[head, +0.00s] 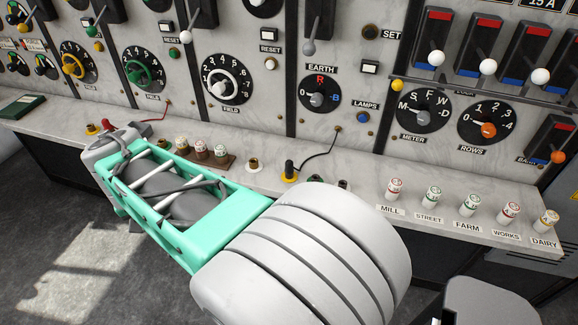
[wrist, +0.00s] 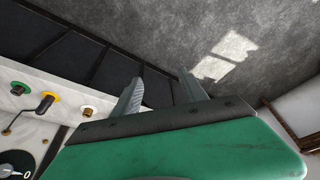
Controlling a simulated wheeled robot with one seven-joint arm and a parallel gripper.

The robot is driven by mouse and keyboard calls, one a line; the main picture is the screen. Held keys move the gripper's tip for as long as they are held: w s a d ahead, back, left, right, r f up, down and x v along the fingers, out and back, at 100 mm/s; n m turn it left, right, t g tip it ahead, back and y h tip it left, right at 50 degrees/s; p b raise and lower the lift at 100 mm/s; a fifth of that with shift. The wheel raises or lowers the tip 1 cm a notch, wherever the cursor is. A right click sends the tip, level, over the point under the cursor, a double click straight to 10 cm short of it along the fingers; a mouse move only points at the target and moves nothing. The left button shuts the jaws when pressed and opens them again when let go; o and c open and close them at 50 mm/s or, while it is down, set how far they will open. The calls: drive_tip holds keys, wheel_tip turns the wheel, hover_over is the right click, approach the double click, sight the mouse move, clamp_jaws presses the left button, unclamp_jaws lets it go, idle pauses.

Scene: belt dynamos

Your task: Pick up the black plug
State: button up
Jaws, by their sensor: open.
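The black plug (head: 290,167) stands upright in a yellow-ringed socket (head: 289,179) on the grey ledge. A dark cord runs from it to the panel. In the wrist view the plug (wrist: 46,103) shows at the left edge, well to the left of the fingers. My gripper (wrist: 162,84) is open and empty, its two fingers apart over the dark bench front and the floor. In the head view its fingers are hidden; my green and grey arm stretches left across the ledge's front, in front of and to the left of the plug.
A brass socket (head: 253,164) is left of the plug, and a rack of several pegs (head: 203,153) is further left. A red plug (head: 107,126) lies near my wrist. Labelled pegs (head: 432,197) stand at right. The upright panel (head: 350,90) with dials and levers backs the ledge.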

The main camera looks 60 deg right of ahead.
drive_tip(key=d+m+g+h, duration=0.15)
drive_tip(key=d+m, duration=0.45)
drive_tip(key=d, duration=0.7)
drive_tip(key=m+g+p, duration=0.2)
drive_tip(key=m+g, duration=0.2)
drive_tip(key=m, duration=0.8)
hover_over(292, 166)
drive_tip(key=w, duration=0.3)
drive_tip(key=f, duration=0.4)
drive_tip(key=shift+a+f, duration=0.2)
drive_tip(key=shift+a, duration=0.1)
drive_tip(key=x, duration=0.2)
drive_tip(key=p+x, duration=0.1)
drive_tip(key=x, duration=0.2)
drive_tip(key=p+x, duration=0.1)
drive_tip(key=x, duration=0.1)
drive_tip(key=shift+s, duration=0.45)
drive_tip(key=shift+d+f, duration=0.1)
drive_tip(key=shift+f, duration=0.2)
clamp_jaws()
drive_tip(key=shift+r, duration=0.1)
